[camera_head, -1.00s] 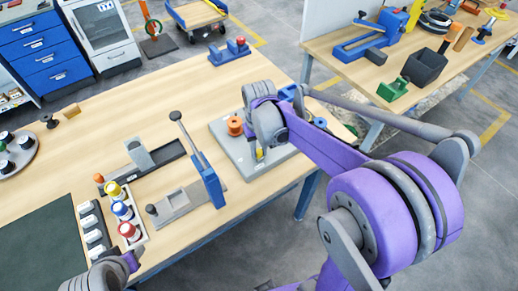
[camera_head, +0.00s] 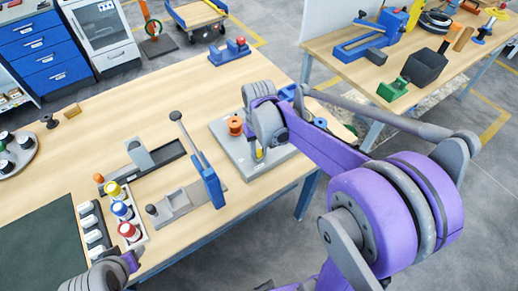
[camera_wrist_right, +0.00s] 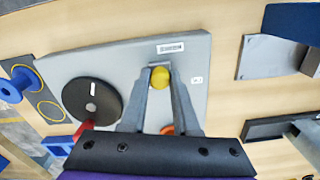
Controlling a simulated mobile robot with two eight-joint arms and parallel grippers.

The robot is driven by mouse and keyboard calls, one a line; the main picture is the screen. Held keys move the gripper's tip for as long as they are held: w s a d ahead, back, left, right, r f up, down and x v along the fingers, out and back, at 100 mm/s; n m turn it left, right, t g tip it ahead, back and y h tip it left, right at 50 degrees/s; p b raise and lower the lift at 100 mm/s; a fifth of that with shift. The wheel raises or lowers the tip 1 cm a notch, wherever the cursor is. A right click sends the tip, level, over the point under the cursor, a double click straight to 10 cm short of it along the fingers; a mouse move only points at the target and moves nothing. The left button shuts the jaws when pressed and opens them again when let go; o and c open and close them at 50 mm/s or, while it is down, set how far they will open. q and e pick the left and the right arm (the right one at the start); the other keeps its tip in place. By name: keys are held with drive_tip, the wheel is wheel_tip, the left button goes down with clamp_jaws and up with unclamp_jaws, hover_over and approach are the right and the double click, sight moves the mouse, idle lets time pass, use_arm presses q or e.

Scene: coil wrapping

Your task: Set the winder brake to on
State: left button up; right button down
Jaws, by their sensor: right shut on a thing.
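The winder is a grey base plate (camera_head: 232,146) on the wooden bench, with an orange spool (camera_head: 235,126) on it. In the right wrist view, the plate (camera_wrist_right: 200,50) carries a black disc (camera_wrist_right: 92,100) and a yellow knob (camera_wrist_right: 161,76), which appears to be the brake handle. My right gripper (camera_wrist_right: 160,80) is shut on the yellow knob, its fingers on either side. In the head view, my right wrist hides much of the winder. Part of my left arm shows at the bottom left; its fingers are out of view.
A blue-handled lever fixture (camera_head: 210,185) stands left of the winder. A rack of coloured spools (camera_head: 123,211) and a dark mat (camera_head: 40,245) lie further left. A blue fixture (camera_head: 230,52) sits at the bench's back. A second bench (camera_head: 345,75) is at the right.

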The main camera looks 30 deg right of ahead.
sight(249, 163)
idle(0.4)
drive_tip(key=a, duration=0.3)
drive_tip(key=shift+s+a, duration=0.15)
drive_tip(key=shift+a, duration=0.2)
drive_tip(key=c, duration=1)
unclamp_jaws()
drive_tip(key=o, duration=0.3)
drive_tip(key=shift+a, duration=0.1)
drive_tip(key=shift+o, duration=0.2)
drive_tip(key=shift+r, duration=0.25)
wheel_tip(249, 163, up, 10)
drive_tip(key=shift+r, duration=0.2)
